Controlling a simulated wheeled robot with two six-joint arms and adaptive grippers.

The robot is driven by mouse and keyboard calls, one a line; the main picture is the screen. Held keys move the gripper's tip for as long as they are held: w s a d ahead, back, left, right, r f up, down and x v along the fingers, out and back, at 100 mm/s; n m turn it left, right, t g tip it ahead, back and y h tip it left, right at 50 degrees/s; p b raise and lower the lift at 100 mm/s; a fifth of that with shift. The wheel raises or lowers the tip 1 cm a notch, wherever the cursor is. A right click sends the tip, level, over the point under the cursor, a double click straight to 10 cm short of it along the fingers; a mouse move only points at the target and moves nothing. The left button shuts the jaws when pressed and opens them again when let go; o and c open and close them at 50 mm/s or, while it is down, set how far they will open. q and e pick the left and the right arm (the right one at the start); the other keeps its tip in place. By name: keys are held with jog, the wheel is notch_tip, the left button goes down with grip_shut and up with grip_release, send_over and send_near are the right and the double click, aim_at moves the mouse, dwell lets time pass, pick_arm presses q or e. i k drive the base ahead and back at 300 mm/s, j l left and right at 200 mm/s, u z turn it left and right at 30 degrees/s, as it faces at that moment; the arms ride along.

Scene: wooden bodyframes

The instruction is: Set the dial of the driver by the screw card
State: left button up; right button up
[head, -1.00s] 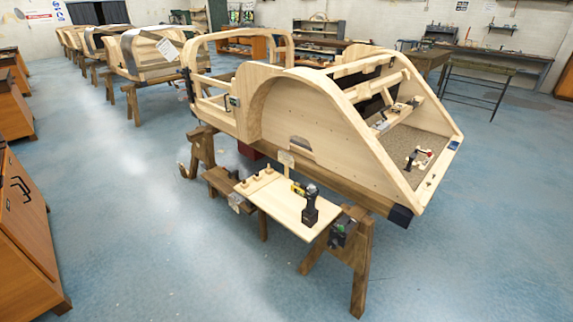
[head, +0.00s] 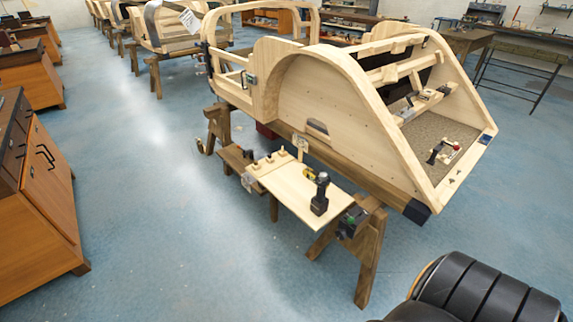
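The driver (head: 320,194), black with a yellow part, stands upright on a pale board (head: 292,190) beside the wooden bodyframe. Its dial is too small to read from here. A small pale card (head: 300,142) with dark marks stands at the back edge of the board, against the frame's lower rail; I cannot tell what it says. Neither of my grippers is in view.
The bodyframe (head: 330,125) rests on wooden trestles (head: 368,255) whose legs flank the board. Several small wooden pegs stand at the board's left end. Orange-brown cabinets (head: 45,190) line the left. The blue floor in front is clear.

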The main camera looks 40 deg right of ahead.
aim_at(324, 177)
jog(key=l+u, duration=0.15)
jog(key=l, duration=0.35)
jog(key=l+u, duration=0.1)
jog(key=l, duration=0.45)
jog(key=k+l+u, duration=0.15)
jog(key=l, duration=0.35)
jog(key=l+u, duration=0.1)
jog(key=l, duration=0.45)
jog(key=k+l+u, duration=0.15)
jog(key=l, duration=0.35)
jog(key=i, duration=0.05)
